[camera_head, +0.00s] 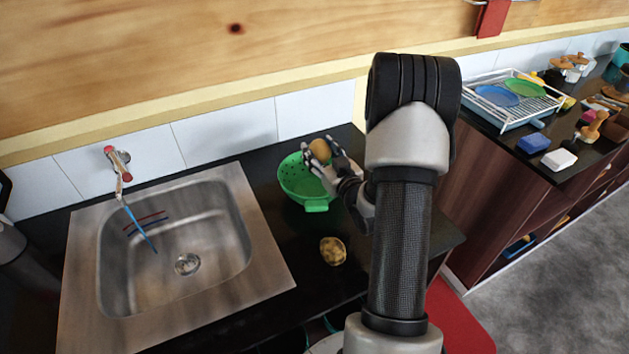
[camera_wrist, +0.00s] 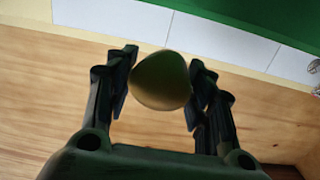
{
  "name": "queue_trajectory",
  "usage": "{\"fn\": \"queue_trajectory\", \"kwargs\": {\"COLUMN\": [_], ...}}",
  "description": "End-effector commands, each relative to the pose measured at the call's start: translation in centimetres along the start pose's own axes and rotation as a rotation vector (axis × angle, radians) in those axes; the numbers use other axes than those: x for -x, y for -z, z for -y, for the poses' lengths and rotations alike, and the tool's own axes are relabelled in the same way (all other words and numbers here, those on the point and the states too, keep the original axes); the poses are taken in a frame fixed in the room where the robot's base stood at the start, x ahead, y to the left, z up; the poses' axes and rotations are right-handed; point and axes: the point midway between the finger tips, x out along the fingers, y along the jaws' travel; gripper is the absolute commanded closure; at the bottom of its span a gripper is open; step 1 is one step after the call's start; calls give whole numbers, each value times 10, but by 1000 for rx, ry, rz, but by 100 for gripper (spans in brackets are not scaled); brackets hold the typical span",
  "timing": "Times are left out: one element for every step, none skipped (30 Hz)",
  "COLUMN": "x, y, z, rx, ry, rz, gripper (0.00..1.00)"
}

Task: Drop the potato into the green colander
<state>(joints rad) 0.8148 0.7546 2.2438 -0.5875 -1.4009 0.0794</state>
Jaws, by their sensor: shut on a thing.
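The potato (camera_head: 320,150), smooth, brown and rounded, is between the fingers of my gripper (camera_head: 322,157). In the wrist view the potato (camera_wrist: 160,80) sits between both fingertips of my gripper (camera_wrist: 160,84), which is shut on it. The green colander (camera_head: 294,184) stands on the dark counter right of the sink. In the head view my gripper and the potato appear over the colander's back right part. Part of the colander's right side is hidden by my gripper. A green surface, likely the colander (camera_wrist: 260,15), fills the top right of the wrist view.
A mottled yellow-brown lump (camera_head: 333,251), also potato-like, lies on the counter in front of the colander. A steel sink (camera_head: 190,240) with a tap (camera_head: 118,165) is to the left. A dish rack (camera_head: 513,98) stands on the right counter. The tiled wall is close behind.

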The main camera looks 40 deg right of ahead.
Motion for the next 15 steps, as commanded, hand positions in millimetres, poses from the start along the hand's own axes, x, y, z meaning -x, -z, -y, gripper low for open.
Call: {"fn": "queue_trajectory", "kwargs": {"x": [0, 0, 0, 0, 0, 0, 0, 0, 0, 0, 0, 0, 0, 0, 0], "y": [1, 1, 1, 1, 1, 1, 1, 1, 1, 1, 1, 1, 1, 1, 1], "z": [0, 0, 0, 0, 0, 0, 0, 0, 0, 0, 0, 0, 0, 0, 0], "rx": [1, 1, 1, 1, 1, 1, 0, 0, 0, 0, 0, 0, 0, 0, 0], "ry": [0, 0, 0, 0, 0, 0, 0, 0, 0, 0, 0, 0, 0, 0, 0], "rz": [-1, -1, -1, -1, -1, -1, -1, -1, -1, -1, -1, -1, -1, -1, -1], "gripper": [77, 77, 77, 51, 49, 46, 44, 42, 39, 37, 35, 33, 31, 29, 27]}}
